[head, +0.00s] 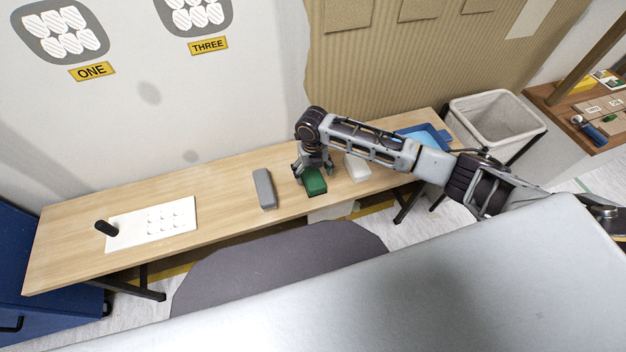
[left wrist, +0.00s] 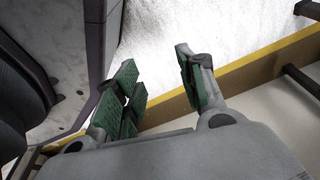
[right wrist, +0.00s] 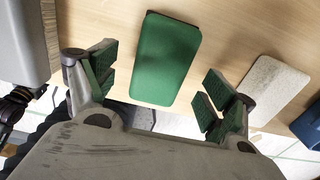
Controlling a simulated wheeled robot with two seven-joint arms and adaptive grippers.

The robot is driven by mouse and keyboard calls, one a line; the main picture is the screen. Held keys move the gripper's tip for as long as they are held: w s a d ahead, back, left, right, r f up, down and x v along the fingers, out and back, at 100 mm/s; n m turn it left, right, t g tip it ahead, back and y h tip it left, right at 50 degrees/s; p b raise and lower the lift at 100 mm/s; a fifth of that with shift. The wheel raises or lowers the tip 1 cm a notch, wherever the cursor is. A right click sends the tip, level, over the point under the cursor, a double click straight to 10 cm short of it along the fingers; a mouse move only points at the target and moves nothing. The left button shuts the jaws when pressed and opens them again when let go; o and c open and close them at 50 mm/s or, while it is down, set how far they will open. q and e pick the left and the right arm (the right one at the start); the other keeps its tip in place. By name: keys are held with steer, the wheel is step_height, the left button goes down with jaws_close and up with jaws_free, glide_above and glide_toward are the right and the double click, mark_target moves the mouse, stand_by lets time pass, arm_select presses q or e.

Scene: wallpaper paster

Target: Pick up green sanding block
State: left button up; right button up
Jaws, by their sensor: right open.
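The green sanding block (head: 314,182) lies on the wooden table near its front edge, between a grey block and a whitish block. In the right wrist view the green block (right wrist: 165,58) lies ahead of and between the spread fingers. My right gripper (head: 312,168) is above the block from behind, its fingers partly covering the block's far end; in the right wrist view the right gripper (right wrist: 155,92) is open and empty. My left gripper (left wrist: 160,85) is open and empty, with floor and a yellow strip beyond it; it is not in the head view.
A grey block (head: 265,189) lies left of the green one and a whitish block (head: 357,168) lies right. A white board (head: 150,224) with a black handle lies at the table's left. A blue tray (head: 428,137) and a white bin (head: 495,118) are at the right.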

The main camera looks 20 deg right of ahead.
mark_target(313, 176)
step_height(313, 176, down, 3)
steer(key=shift+d+r, duration=0.1)
steer(key=shift+f+b, duration=0.3)
arm_select(q)
steer(key=shift+w+d+r, duration=0.55)
steer(key=shift+w+r, duration=0.3)
arm_select(e)
steer(key=c, duration=1.2)
